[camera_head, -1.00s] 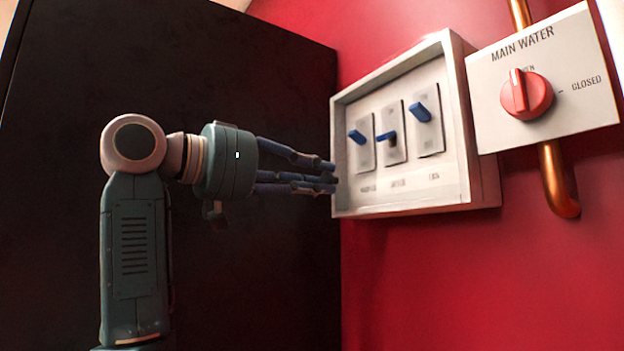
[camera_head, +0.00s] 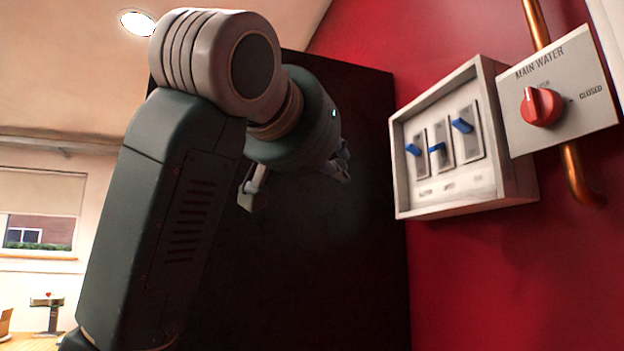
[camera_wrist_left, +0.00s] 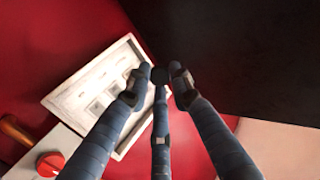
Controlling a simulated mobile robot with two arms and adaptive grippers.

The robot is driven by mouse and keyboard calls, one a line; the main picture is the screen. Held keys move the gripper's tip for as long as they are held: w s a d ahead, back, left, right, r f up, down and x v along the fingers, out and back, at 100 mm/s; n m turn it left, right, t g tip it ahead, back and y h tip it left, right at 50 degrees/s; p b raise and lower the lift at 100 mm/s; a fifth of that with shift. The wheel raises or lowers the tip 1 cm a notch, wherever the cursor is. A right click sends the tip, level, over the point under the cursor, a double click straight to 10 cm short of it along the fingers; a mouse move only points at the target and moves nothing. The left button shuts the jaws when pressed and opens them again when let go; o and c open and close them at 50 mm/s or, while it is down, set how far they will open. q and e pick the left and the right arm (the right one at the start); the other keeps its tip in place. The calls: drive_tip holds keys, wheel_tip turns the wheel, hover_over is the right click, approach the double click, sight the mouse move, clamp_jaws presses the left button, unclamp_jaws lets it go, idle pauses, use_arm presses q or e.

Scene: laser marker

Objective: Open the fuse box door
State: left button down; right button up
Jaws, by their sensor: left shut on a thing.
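The fuse box (camera_head: 470,195) is a shallow pale box on the red wall, right of centre in the head view. Its front faces open, showing three blue switches (camera_head: 437,148). It also shows at the left in the wrist view (camera_wrist_left: 65,100). I cannot make out a separate door. My left gripper (camera_head: 343,168) is left of the box and apart from it, its fingers partly hidden by its own wrist. My right gripper is not in view.
A big black panel (camera_head: 320,270) stands behind my left arm, left of the box. A main water plate (camera_head: 590,110) with a red knob (camera_head: 541,106) and a copper pipe (camera_head: 580,175) is close on the box's right.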

use_arm(q)
drive_tip(key=s+n+t+y+b, duration=0.1)
drive_tip(key=s+n+y, duration=0.3)
drive_tip(key=s, duration=0.5)
drive_tip(key=shift+d+r+n+y+b, duration=0.35)
drive_tip(key=shift+d+y+b, duration=0.1)
drive_tip(key=shift+y, duration=0.95)
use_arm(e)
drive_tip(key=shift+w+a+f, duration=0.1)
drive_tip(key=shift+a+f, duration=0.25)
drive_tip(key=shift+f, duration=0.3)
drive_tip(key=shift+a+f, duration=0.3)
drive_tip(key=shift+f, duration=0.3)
use_arm(q)
drive_tip(key=c, duration=1.7)
unclamp_jaws()
drive_tip(key=shift+o, duration=0.8)
drive_tip(key=shift+s, duration=0.1)
drive_tip(key=shift+f, duration=0.1)
drive_tip(key=shift+w+f, duration=0.1)
drive_tip(key=shift+w, duration=0.1)
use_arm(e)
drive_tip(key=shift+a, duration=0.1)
